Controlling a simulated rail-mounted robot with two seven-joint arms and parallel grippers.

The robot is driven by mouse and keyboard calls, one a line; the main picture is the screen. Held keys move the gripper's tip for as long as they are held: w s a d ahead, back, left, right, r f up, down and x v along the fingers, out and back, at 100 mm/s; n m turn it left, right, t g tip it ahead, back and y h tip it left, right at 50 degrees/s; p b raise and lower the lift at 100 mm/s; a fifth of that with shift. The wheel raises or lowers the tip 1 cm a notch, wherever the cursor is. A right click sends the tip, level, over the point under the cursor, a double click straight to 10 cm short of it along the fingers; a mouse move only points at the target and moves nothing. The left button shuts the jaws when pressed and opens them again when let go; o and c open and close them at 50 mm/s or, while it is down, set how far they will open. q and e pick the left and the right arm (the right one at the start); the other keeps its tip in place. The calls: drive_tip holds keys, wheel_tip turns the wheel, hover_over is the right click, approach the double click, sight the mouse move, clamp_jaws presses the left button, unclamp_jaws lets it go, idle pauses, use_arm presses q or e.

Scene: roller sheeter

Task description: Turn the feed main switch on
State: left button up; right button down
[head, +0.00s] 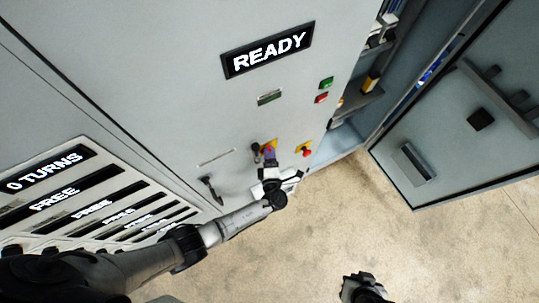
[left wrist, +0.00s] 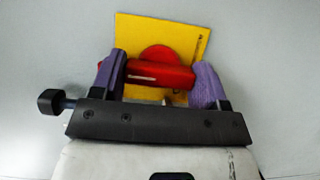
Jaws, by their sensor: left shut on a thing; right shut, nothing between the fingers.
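The main switch is a red rotary handle (left wrist: 158,73) on a yellow plate (left wrist: 195,36), seen close up in the left wrist view. The handle bar lies roughly level across the plate in that view. My left gripper (left wrist: 160,80) is shut on the red handle, with a purple finger at each end of it. In the head view my left gripper (head: 270,157) is at the cabinet front and hides most of the switch; part of the yellow plate (head: 270,145) shows. My right gripper (head: 362,285) is shut and empty, low over the floor.
A display reading READY (head: 267,50) is above. Green and red buttons (head: 323,91) and a red emergency knob (head: 305,149) on yellow are to the right. A black lever handle (head: 211,190) is left. A cabinet door (head: 440,150) stands open at the right.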

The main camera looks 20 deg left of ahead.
idle(0.4)
use_arm(q)
drive_tip(key=o, duration=0.9)
drive_tip(key=shift+o, duration=0.2)
drive_tip(key=b+v, duration=0.2)
drive_tip(key=v, duration=1.2)
drive_tip(key=shift+w, duration=0.15)
